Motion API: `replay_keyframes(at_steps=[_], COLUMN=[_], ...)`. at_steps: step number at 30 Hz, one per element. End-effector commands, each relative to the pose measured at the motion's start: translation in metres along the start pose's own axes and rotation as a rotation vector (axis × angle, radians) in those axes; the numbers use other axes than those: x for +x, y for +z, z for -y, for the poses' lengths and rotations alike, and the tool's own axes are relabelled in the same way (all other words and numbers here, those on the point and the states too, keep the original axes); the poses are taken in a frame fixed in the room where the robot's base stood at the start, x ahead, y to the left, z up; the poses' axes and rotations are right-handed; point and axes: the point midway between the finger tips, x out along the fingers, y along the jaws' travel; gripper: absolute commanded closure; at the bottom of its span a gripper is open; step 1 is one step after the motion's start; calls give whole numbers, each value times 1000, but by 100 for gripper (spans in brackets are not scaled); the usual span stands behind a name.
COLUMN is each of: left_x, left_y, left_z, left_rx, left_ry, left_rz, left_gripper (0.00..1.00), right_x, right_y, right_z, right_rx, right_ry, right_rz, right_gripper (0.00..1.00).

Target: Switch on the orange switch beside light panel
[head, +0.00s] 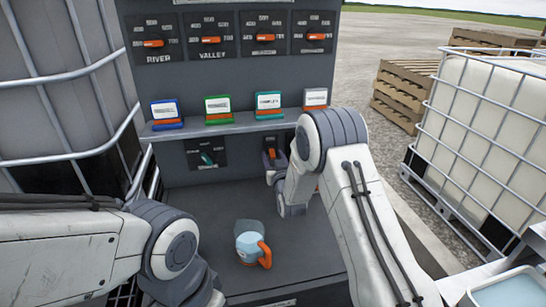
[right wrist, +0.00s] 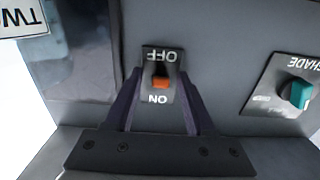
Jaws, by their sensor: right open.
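The orange switch (right wrist: 160,83) sits on a small dark plate (right wrist: 150,56) marked OFF and ON, upside down in the right wrist view. Which way its lever is set is hard to tell. In the head view the switch plate (head: 273,141) shows just left of my right arm, below the shelf. My right gripper (right wrist: 159,75) is open and empty, with a finger on either side of the plate; contact is unclear. It also shows in the head view (head: 271,164). A dark glossy panel (right wrist: 75,55) beside the switch may be the light panel. My left gripper is out of view.
A SHADE plate with a teal knob (right wrist: 299,94) is beside the switch. Several coloured label stands, including a green one (head: 218,109), line the shelf (head: 192,129) above. A light-blue jug with an orange handle (head: 250,242) stands on the grey ledge below.

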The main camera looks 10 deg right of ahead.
Motion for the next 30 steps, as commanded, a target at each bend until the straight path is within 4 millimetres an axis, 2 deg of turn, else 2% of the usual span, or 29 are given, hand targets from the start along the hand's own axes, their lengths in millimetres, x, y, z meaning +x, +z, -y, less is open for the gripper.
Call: replay_keyframes(at_steps=[1,5,6,17,30], left_x=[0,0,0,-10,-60], left_y=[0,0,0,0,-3], left_z=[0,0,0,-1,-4], left_rx=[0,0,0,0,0], left_ry=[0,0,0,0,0], left_rz=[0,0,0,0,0], left_gripper=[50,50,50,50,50], right_x=[0,0,0,-1,-2], right_y=[0,0,0,-6,-20], right_z=[0,0,0,0,0], right_rx=[0,0,0,0,1], right_ry=[0,0,0,1,2], right_rz=[0,0,0,42,336], right_gripper=[45,95,100,100,100])
